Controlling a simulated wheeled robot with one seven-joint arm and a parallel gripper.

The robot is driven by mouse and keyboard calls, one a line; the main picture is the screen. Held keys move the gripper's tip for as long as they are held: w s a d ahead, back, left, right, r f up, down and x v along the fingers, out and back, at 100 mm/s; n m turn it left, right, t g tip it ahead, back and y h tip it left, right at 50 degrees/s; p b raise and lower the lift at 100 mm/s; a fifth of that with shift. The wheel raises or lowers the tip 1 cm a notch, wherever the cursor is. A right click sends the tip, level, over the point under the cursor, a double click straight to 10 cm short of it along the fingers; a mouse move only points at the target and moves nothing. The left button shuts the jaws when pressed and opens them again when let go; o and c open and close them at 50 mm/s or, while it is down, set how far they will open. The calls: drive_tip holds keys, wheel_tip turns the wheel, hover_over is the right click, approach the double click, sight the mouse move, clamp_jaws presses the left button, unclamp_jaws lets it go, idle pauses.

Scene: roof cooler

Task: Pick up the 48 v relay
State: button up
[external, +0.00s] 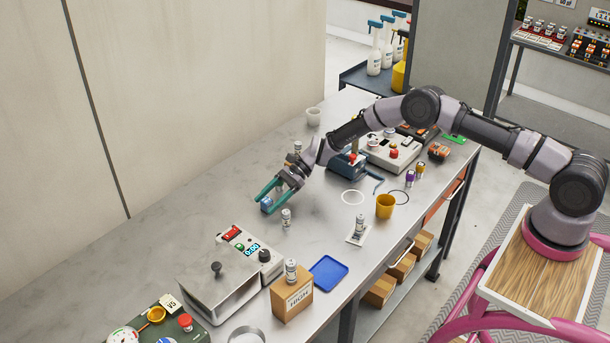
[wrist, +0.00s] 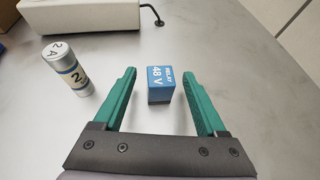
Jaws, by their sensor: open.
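The 48 V relay (wrist: 160,85) is a small block with a blue labelled top and a dark lower part, standing on the metal table. In the external view the relay (external: 266,204) shows at the fingers of my gripper (external: 268,192). In the wrist view my gripper (wrist: 162,98) is open, with one green finger on each side of the relay. Gaps show between the relay and both fingers. The relay lies toward the fingertip end, and its underside is hidden.
A silver cylinder marked 2 A (wrist: 68,72) stands left of my gripper in the wrist view; it also shows in the external view (external: 286,218). A grey instrument box (external: 232,265), a cardboard box (external: 292,297) and a blue tray (external: 328,272) are nearer the camera. Bare table lies around the relay.

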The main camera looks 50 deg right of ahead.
drive_tip(key=shift+w+a+f, duration=0.1)
drive_tip(key=shift+a+f, duration=0.05)
drive_tip(key=shift+a, duration=0.25)
clamp_jaws()
